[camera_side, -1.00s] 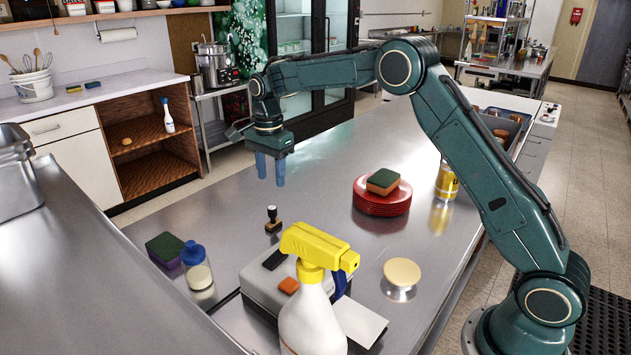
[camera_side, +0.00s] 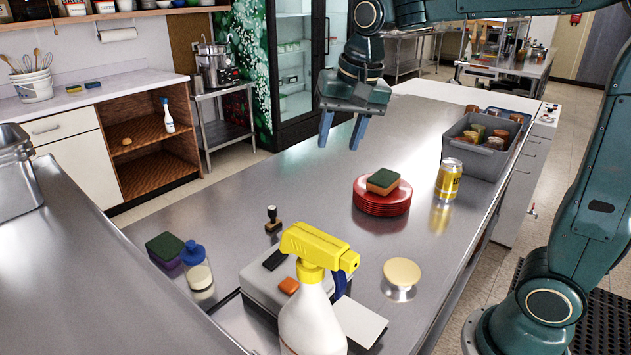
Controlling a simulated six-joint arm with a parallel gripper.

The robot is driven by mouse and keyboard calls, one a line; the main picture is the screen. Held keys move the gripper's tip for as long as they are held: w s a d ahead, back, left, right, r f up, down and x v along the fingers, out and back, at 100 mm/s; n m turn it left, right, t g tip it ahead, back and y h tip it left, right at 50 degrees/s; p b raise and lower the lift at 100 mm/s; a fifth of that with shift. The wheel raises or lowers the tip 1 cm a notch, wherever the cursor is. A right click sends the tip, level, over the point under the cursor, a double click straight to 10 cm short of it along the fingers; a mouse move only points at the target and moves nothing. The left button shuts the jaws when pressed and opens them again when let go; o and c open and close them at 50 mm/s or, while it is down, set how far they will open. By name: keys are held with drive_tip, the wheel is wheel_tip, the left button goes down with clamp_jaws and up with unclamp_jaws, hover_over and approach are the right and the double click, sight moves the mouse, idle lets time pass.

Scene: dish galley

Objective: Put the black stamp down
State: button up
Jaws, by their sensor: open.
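The black stamp (camera_side: 272,219) stands upright on the steel counter (camera_side: 300,185), left of the red plates. It has a dark knob and a brownish base. My gripper (camera_side: 340,133) is open and empty, with its two blue fingers apart and pointing down. It hangs above the counter, up and to the right of the stamp in the picture, well clear of it.
A stack of red plates (camera_side: 381,205) bears a sponge (camera_side: 383,181). A yellow can (camera_side: 449,179) and a grey bin (camera_side: 470,152) stand to the right. A spray bottle (camera_side: 312,315), a lidded jar (camera_side: 196,268) and a green-purple sponge (camera_side: 166,248) are in front.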

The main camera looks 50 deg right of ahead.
drive_tip(key=s+f+n+t, duration=0.2)
drive_tip(key=s+n, duration=0.6)
drive_tip(key=s, duration=1.1)
wheel_tip(320, 180, down, 2)
drive_tip(key=shift+s+a+t, duration=0.25)
drive_tip(key=shift+a+t, duration=0.05)
